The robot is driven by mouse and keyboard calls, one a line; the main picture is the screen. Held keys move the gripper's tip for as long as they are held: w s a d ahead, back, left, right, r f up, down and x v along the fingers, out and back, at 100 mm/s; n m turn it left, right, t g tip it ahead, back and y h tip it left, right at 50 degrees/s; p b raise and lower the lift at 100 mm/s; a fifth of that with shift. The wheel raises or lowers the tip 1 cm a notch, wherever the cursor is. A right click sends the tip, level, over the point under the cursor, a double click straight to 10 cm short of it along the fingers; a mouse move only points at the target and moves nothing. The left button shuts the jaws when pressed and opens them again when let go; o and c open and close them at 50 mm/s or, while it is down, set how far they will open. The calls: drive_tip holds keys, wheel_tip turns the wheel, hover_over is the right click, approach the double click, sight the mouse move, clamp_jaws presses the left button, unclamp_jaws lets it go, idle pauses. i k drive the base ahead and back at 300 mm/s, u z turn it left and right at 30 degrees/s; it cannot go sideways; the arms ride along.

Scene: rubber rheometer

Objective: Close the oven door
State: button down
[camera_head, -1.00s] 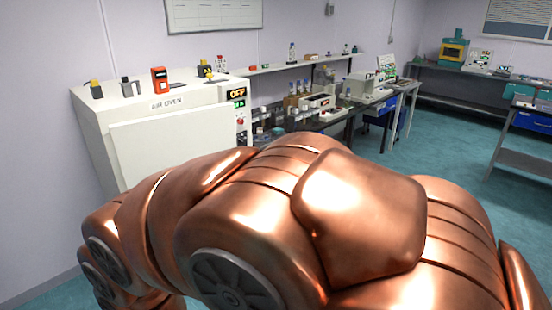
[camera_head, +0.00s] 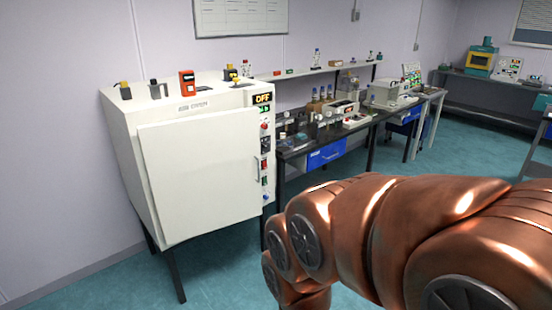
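The white air oven (camera_head: 122,150) stands on dark legs at the left, against the wall. I cannot tell whether a small gap is left. A thin handle (camera_head: 256,168) is near the door's right edge, beside the control strip (camera_head: 265,145) with its lit display. My copper arm fills the lower right, to the right of the oven and apart from the door in the picture. My gripper is out of view.
Several small items, among them an orange meter (camera_head: 187,83), stand on the oven's top. A bench (camera_head: 300,143) with instruments and a blue drawer (camera_head: 327,154) runs right of the oven. Teal floor (camera_head: 225,285) is free in front of the oven.

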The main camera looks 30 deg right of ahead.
sight(205, 171)
drive_tip(key=z, duration=0.05)
drive_tip(key=i, duration=1)
drive_tip(key=u, duration=0.5)
